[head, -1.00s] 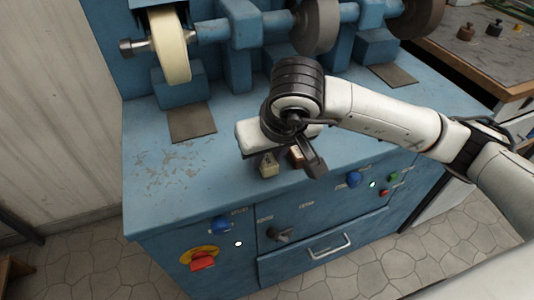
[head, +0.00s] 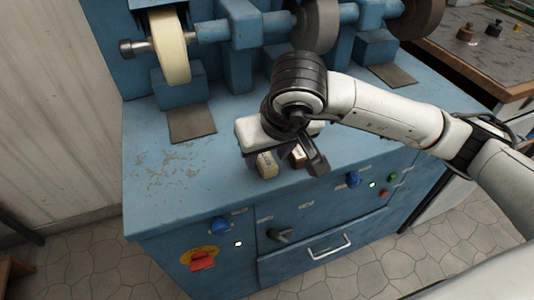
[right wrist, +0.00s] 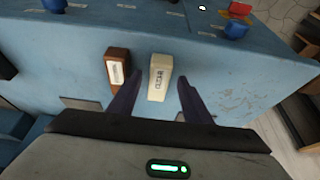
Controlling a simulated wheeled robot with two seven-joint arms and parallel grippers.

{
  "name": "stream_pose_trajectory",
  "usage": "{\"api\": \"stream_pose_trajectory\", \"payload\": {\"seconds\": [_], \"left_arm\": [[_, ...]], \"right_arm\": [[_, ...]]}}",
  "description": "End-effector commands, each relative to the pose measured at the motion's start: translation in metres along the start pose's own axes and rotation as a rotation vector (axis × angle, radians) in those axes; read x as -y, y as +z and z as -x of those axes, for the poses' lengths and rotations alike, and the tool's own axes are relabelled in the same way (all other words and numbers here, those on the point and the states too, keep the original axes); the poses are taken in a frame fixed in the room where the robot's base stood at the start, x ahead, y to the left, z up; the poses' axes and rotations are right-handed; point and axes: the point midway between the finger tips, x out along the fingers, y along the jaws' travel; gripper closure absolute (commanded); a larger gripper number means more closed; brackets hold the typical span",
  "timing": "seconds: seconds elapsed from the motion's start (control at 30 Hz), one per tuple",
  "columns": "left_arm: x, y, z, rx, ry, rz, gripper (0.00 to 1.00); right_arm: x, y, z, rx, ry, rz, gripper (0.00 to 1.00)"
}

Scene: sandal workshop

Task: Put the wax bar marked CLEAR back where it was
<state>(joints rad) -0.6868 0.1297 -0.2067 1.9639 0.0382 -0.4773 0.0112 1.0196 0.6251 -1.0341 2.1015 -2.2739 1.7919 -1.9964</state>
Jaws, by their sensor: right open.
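The cream wax bar marked CLEAR (head: 267,166) lies on the blue bench top near its front edge. My left gripper is out of view.
The blue bench (head: 175,195) carries grinding and polishing wheels at the back, with a cream wheel (head: 169,47) at left. Its front has switches and a red knob (head: 203,261). The bench top left of the bars is clear. A worktable (head: 475,50) stands at the right.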

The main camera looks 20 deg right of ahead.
Motion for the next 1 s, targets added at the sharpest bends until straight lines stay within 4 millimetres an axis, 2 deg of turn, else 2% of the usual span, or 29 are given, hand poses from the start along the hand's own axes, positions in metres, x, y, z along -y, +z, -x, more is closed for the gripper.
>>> {"api": "stream_pose_trajectory", "payload": {"seconds": [0.3,0.5,0.7,1.0], "left_arm": [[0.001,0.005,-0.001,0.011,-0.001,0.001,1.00],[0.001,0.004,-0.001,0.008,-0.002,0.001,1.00],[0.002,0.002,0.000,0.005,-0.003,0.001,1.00],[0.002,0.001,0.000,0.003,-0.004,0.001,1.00]], "right_arm": [[0.000,-0.002,0.070,-0.007,0.001,0.002,0.55],[0.000,-0.001,0.100,-0.004,0.001,0.000,0.55],[0.000,0.000,0.109,-0.001,0.002,0.001,0.55],[0.000,0.000,0.108,-0.001,0.002,0.000,0.55]]}}
